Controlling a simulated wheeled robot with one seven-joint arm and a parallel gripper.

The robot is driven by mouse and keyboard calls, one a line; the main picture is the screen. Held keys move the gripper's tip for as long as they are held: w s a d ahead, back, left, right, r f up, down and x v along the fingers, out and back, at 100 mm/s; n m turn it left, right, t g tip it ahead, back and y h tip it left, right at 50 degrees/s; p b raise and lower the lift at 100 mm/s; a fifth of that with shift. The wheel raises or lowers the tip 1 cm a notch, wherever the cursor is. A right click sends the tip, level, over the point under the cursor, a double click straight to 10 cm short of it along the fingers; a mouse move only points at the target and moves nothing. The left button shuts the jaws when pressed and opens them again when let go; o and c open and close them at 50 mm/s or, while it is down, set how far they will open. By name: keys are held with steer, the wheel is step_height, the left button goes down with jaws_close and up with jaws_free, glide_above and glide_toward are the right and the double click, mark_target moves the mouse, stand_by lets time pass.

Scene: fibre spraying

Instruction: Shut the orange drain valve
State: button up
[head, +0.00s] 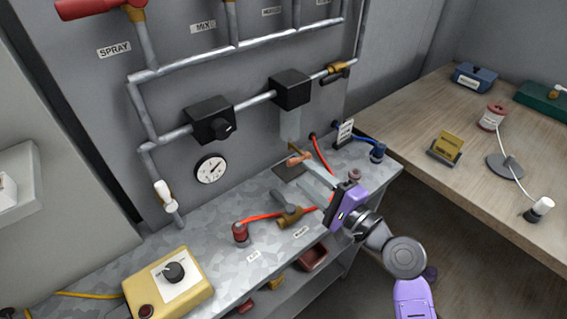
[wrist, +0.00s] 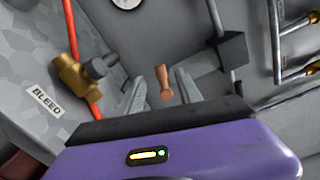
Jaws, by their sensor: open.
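The orange drain valve (head: 299,159) is a small orange handle below the clear filter bowl (head: 290,125) on the wall panel. In the wrist view the orange handle (wrist: 163,82) shows between and just beyond my fingertips, its narrow end pointing toward the top. My gripper (head: 302,173), with its purple body, reaches in over the metal bench from the right. In the wrist view my gripper (wrist: 161,84) is open, one finger to each side of the handle with gaps. It holds nothing. I cannot tell whether the fingertips are level with the handle in depth.
A brass bleed valve (head: 289,217) with a red hose stands near my gripper; it shows in the wrist view (wrist: 72,75). A dark pad (head: 288,172) lies under the bowl. A yellow control box (head: 170,284) sits front left. The wooden table (head: 470,170) stands right.

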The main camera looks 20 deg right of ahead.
mark_target(293, 164)
steer(key=p+x, duration=0.1)
steer(key=x, duration=0.5)
steer(key=shift+w, duration=0.35)
steer(key=shift+c, duration=0.4)
jaws_close()
